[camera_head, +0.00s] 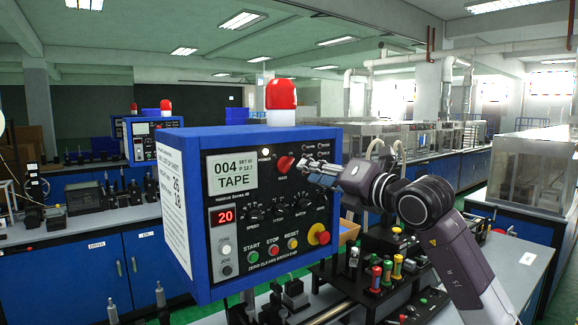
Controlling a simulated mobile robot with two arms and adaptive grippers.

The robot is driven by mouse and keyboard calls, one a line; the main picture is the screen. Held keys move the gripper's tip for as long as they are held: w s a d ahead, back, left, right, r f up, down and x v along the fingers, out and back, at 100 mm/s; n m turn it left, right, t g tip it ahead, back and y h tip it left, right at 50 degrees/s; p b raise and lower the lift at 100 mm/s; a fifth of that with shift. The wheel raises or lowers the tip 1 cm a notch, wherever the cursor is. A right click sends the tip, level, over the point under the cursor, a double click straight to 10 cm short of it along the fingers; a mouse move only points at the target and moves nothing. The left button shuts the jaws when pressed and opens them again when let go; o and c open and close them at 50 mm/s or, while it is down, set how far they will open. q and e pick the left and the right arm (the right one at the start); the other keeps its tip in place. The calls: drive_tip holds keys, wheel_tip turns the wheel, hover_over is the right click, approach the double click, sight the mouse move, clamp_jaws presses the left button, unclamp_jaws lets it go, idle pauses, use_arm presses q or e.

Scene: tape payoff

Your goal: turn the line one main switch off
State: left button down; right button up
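A blue control box (178,215) with a black front panel stands large in the middle of the head view. Its display (233,172) reads "004" and "TAPE". A red rotary switch (285,164) sits at the upper part of the panel, right of the display, with a small label below it. A white lamp (265,153) beside it looks lit. My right gripper (306,164) comes in from the right, with its fingertips close to the red switch. Whether they touch it, and how far they are apart, I cannot tell. My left gripper is not in view.
A red beacon (281,95) tops the box. A similar box (155,124) stands behind left. Colored-handled fittings (387,272) crowd the bench.

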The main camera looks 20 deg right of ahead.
sight(289, 166)
drive_tip(key=p+x, duration=0.3)
drive_tip(key=x, duration=0.4)
drive_tip(key=shift+a+p, duration=0.1)
drive_tip(key=shift+p, duration=0.25)
drive_tip(key=shift+w, duration=0.1)
clamp_jaws()
